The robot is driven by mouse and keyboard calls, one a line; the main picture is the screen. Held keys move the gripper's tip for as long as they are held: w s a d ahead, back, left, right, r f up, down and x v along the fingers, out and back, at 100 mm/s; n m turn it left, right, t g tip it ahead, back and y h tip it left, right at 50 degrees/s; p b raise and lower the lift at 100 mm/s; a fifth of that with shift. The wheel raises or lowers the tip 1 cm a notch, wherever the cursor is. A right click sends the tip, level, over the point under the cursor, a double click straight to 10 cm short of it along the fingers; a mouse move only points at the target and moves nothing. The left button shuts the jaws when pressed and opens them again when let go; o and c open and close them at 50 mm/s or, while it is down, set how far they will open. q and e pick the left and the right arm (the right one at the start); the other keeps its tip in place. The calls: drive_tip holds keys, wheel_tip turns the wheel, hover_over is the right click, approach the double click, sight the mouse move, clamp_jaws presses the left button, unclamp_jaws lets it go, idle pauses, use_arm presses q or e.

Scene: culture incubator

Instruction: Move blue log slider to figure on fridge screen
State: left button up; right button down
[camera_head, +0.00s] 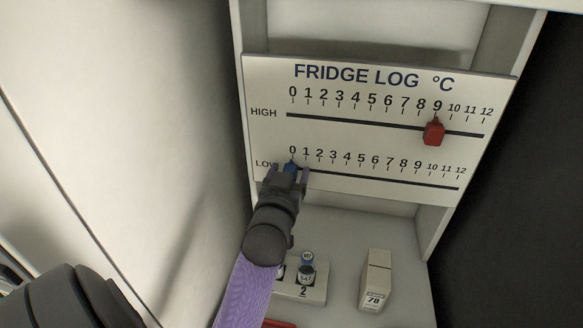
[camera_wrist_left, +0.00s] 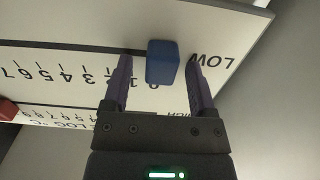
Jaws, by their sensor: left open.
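The fridge log board (camera_head: 375,77) has a HIGH scale above a LOW scale, each numbered 0 to 12. The blue slider (camera_head: 291,167) sits at 0 on the LOW track (camera_head: 400,180). The red slider (camera_head: 433,132) is at 9 on the HIGH track (camera_head: 350,119). My left gripper (camera_head: 289,171) is at the blue slider and partly hides it. In the left wrist view, the blue slider (camera_wrist_left: 162,62) lies between the two open fingers of my left gripper (camera_wrist_left: 158,75), with a gap on each side. My right gripper is not in view. No fridge screen can be made out.
Below the board, a small rack (camera_head: 313,294) with labelled vials (camera_head: 307,272) stands on the shelf floor. A cream box (camera_head: 376,280) marked 78 stands to its right. A pale wall (camera_head: 170,100) is on the left. The LOW track right of the blue slider is clear.

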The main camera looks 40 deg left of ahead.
use_arm(q)
drive_tip(key=shift+s+d, duration=0.1)
drive_tip(key=shift+c, duration=1.1)
clamp_jaws()
